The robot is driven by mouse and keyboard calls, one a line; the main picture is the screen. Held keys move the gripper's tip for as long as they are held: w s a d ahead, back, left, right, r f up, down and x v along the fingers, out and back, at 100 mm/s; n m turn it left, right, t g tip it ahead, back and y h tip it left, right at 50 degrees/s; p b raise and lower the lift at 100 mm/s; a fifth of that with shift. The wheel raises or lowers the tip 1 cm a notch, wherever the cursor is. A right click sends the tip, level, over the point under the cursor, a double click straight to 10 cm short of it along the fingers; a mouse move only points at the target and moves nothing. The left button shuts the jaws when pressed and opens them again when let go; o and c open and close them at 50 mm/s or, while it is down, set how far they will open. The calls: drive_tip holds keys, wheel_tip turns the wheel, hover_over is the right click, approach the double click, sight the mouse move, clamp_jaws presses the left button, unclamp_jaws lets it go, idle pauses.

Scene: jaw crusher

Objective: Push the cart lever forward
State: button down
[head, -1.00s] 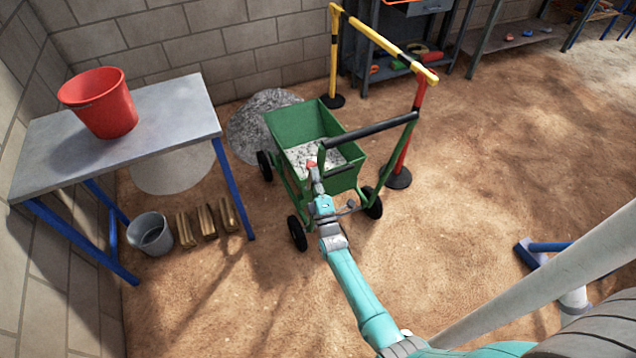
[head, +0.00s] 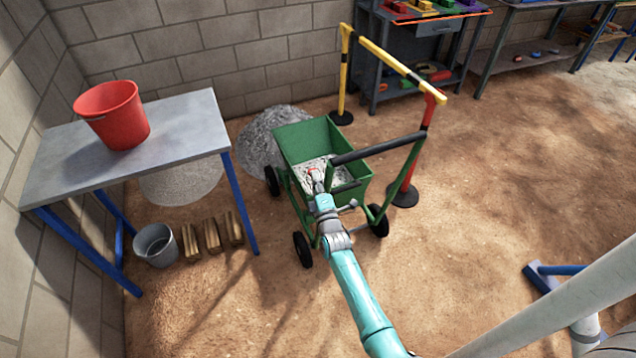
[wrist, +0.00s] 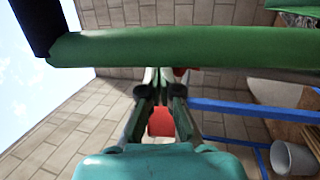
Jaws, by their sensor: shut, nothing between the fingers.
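The green cart (head: 288,140) holds grey rubble in its bin. Its handle has a black grip (head: 378,149) on green side bars. A small red-tipped part, possibly the lever (head: 312,170), shows at my fingertips in the head view. My gripper (head: 318,182) is shut and empty, reaching over the near side of the cart. In the wrist view, a green bar (wrist: 190,46) of the cart crosses close in front of my fingertips (wrist: 160,80). A small red piece (wrist: 180,71) peeks out beside them, partly hidden. I cannot tell whether they touch it.
A grey table (head: 190,130) with blue legs and a red bucket (head: 118,122) stands left. A grey bucket (head: 155,245) and wooden blocks (head: 212,237) lie below. A yellow-black barrier (head: 390,62) stands right behind the cart. The ground at right is mostly clear.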

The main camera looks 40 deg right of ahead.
drive_tip(key=shift+w+d, duration=0.2)
drive_tip(key=shift+w, duration=0.5)
drive_tip(key=shift+w+d, duration=0.2)
drive_tip(key=shift+w, duration=0.45)
drive_tip(key=shift+w+d, duration=0.2)
drive_tip(key=shift+w, duration=0.5)
drive_tip(key=shift+r, duration=0.1)
